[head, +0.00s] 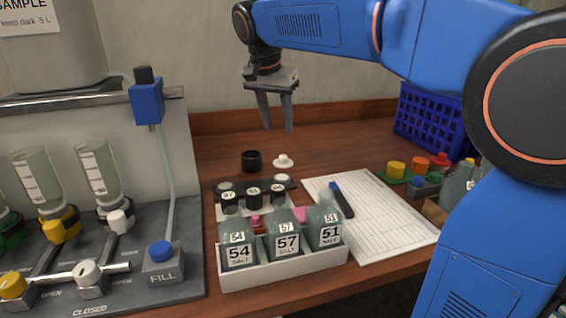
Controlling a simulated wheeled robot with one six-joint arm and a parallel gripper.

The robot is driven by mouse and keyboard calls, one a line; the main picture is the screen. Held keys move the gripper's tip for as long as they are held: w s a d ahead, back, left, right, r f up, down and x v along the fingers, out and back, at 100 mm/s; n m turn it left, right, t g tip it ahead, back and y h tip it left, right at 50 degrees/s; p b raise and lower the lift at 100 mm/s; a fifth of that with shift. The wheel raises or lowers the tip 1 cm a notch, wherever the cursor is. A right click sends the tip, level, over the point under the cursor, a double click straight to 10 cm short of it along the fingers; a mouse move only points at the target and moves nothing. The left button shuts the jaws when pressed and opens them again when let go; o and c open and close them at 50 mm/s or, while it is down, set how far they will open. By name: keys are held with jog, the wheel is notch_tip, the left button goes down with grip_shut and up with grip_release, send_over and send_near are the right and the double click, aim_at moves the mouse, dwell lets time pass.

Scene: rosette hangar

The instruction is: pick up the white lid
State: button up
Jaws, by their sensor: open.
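The white lid (283,161) is a small round piece with a raised knob. It lies on the wooden bench in the middle of the head view, just right of a black cap. My gripper (275,130) hangs above the bench, pointing down, with its two fingers apart and nothing between them. Its fingertips are above the lid in the picture and apart from it. I cannot tell the exact height or depth between them.
The black cap (252,161) stands close beside the lid. A white tray (285,269) of labelled bottles is in front. A clipboard sheet (385,222) with a blue marker (341,199) lies right. A blue crate (428,122) is back right. The filling rig (162,258) stands left.

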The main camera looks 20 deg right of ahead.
send_over(283, 156)
jog(key=s+a, duration=0.1)
jog(key=s, duration=0.1)
notch_tip(283, 156, down, 6)
jog(key=shift+w+r, duration=0.15)
jog(key=shift+x, duration=2.5)
jog(key=shift+w+a, duration=0.15)
jog(key=shift+w, duration=0.05)
grip_shut()
